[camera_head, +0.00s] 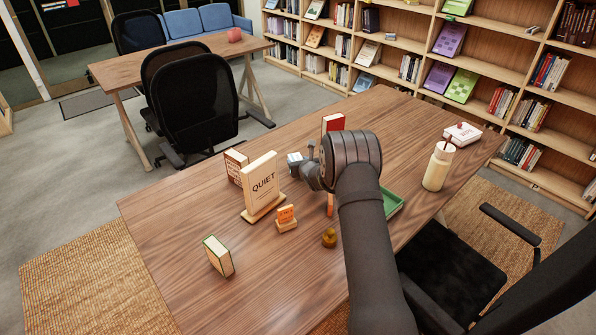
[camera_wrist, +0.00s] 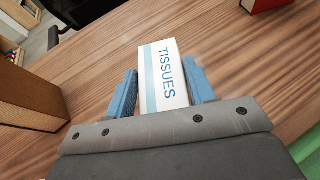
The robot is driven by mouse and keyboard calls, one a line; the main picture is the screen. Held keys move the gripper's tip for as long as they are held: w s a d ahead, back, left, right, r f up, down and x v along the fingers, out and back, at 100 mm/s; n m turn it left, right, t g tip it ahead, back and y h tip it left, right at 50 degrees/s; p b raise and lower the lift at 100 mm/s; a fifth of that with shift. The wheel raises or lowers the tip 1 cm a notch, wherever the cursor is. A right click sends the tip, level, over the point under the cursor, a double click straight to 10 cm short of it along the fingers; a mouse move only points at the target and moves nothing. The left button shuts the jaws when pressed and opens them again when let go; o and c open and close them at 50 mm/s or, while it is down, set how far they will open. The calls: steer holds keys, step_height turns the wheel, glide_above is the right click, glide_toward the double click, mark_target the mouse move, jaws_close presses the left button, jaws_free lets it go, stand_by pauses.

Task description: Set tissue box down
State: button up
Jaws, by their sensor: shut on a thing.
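The tissue box (camera_wrist: 163,75) is white with a pale blue stripe and the word TISSUES. In the wrist view it lies between the two blue fingers of my gripper (camera_wrist: 165,90), which is shut on it. In the head view my gripper (camera_head: 299,165) is over the middle of the wooden table (camera_head: 180,215), just right of the QUIET sign. There only a small pale part of the box (camera_head: 294,157) shows, and my arm hides much around it. I cannot tell whether the box touches the table.
The QUIET sign (camera_head: 263,180) stands close on the left. A red book (camera_head: 333,123) stands behind my gripper. A green tray (camera_head: 393,203) is partly hidden by my arm. A cream bottle (camera_head: 438,167) stands at the right. The table's far left is clear.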

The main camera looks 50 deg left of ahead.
steer(key=shift+f, duration=2)
steer(key=shift+f, duration=0.1)
steer(key=o, duration=0.9)
steer(key=shift+o, duration=0.2)
steer(key=shift+s+d+r, duration=0.1)
steer(key=shift+r, duration=0.15)
steer(key=v, duration=1.1)
steer(key=shift+s+d, duration=0.15)
steer(key=shift+d, duration=0.15)
